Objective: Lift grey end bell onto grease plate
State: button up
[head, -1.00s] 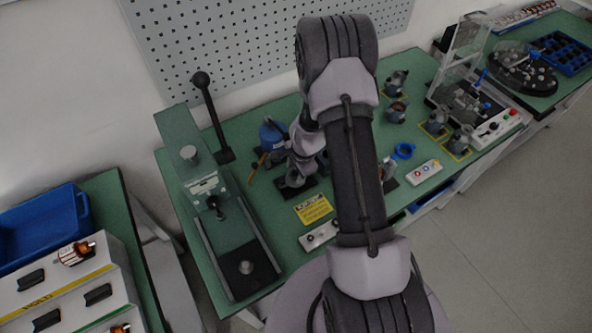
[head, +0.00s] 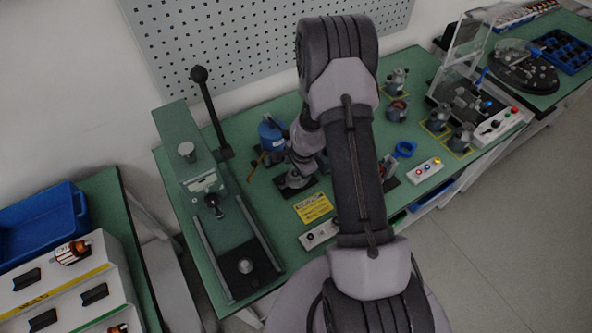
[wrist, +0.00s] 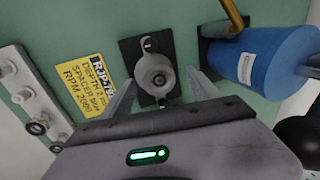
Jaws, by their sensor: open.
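The grey end bell (wrist: 155,74), round with a centre hole and small ears, sits on a dark square plate (wrist: 131,50), seemingly the grease plate, in the wrist view. My gripper (wrist: 160,86) is open, with one finger on each side of the end bell in the picture and gaps to both. I cannot tell how far above it the fingertips are. In the head view, my gripper (head: 293,172) is low over the dark plate (head: 307,187), and my wrist partly hides the end bell.
A yellow label (wrist: 84,86) and a button strip (wrist: 28,95) lie to the left. A green press (head: 190,150) stands left in the head view.

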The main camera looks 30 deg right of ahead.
jog(key=p+v, duration=0.9)
jog(key=v, duration=0.8)
jog(key=shift+r, duration=0.2)
jog(key=s+a+r+n+t+y+b, duration=0.1)
jog(key=s+a+r+n+b, duration=0.1)
jog(key=a+r+n+b, duration=0.4)
jog(key=s+a+r+n+t+y+b, duration=0.1)
jog(key=s+a+r+n+b, duration=0.15)
jog(key=a+b, duration=0.6)
jog(key=s+a+n+b, duration=0.1)
jog(key=s+n+b, duration=0.1)
jog(key=s, duration=0.5)
jog(key=s+a+n+t+b, duration=0.1)
jog(key=s+a+n+b, duration=0.1)
jog(key=s+b, duration=0.3)
jog(key=shift+s+a+r, duration=0.2)
jog(key=shift+s+a, duration=0.15)
jog(key=shift+s, duration=0.7)
jog(key=shift+n, duration=0.25)
